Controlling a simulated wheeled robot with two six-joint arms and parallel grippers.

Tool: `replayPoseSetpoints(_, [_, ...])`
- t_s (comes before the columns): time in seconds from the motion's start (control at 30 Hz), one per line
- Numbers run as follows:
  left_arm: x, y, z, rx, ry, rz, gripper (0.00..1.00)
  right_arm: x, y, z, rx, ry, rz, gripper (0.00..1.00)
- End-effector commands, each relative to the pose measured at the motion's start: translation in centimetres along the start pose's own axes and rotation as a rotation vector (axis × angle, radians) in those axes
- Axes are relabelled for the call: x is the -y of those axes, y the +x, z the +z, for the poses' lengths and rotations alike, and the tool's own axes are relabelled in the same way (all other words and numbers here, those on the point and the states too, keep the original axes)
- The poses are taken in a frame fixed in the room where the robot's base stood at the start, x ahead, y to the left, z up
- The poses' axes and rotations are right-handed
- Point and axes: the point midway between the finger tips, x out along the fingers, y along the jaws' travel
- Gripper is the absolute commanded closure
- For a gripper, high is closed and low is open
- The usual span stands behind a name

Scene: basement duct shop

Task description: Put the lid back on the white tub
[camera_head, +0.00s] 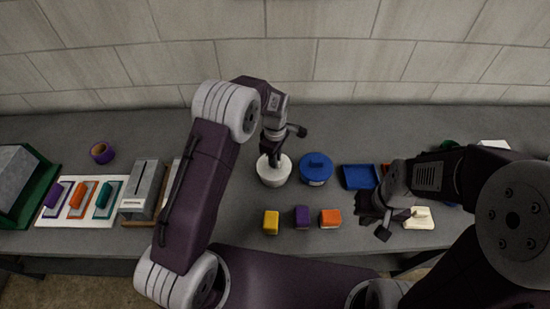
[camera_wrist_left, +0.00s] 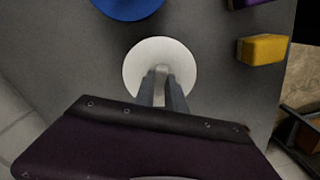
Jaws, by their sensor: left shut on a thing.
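The white tub (camera_head: 274,178) stands upright on the grey bench near the middle in the head view. My left gripper (camera_head: 272,157) points down right over it. In the left wrist view the round white lid (camera_wrist_left: 138,66) lies beneath my left fingers (camera_wrist_left: 162,88), which are shut on its knob. The lid covers the tub's mouth from above; I cannot tell whether it rests on the rim or is held just over it. My right gripper (camera_head: 367,208) is low over the bench at the right; its fingers are dark and unclear.
A blue lidded tub (camera_head: 316,170) stands close to the right of the white tub. Yellow (camera_head: 271,222), purple (camera_head: 302,217) and orange (camera_head: 330,218) blocks lie in front. A blue tray (camera_head: 359,177) and a cream object (camera_head: 420,218) are further right; a grey box (camera_head: 142,191) stands left.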

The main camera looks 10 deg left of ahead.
Motion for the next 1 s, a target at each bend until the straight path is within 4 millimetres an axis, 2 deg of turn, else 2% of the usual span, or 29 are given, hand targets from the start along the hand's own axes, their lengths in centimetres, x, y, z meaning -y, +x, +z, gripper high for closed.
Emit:
replayPoseSetpoints(0.37, [0.01,0.03,0.00,0.000,0.000,0.000,1.00,0.00,-0.14,-0.01,0.000,0.000,0.000,1.00])
replayPoseSetpoints(0.4, [0.01,0.03,0.00,0.000,0.000,0.000,0.79,0.00,-0.14,-0.01,0.000,0.000,0.000,1.00])
replayPoseSetpoints(0.47, [0.01,0.03,0.00,0.000,0.000,0.000,0.62,0.00,-0.14,-0.01,0.000,0.000,0.000,1.00])
replayPoseSetpoints(0.5, [0.01,0.03,0.00,0.000,0.000,0.000,0.59,0.00,-0.14,-0.01,0.000,0.000,0.000,1.00])
replayPoseSetpoints(0.7, [0.01,0.03,0.00,0.000,0.000,0.000,0.59,0.00,-0.14,-0.02,0.000,0.000,0.000,1.00])
replayPoseSetpoints(0.73, [0.01,0.03,0.00,0.000,0.000,0.000,0.56,0.00,-0.14,-0.02,0.000,0.000,0.000,1.00])
replayPoseSetpoints(0.8, [0.01,0.03,0.00,0.000,0.000,0.000,0.37,0.00,-0.14,-0.02,0.000,0.000,0.000,1.00])
replayPoseSetpoints(1.0, [0.01,0.03,0.00,0.000,0.000,0.000,0.37,0.00,-0.14,-0.01,0.000,0.000,0.000,1.00])
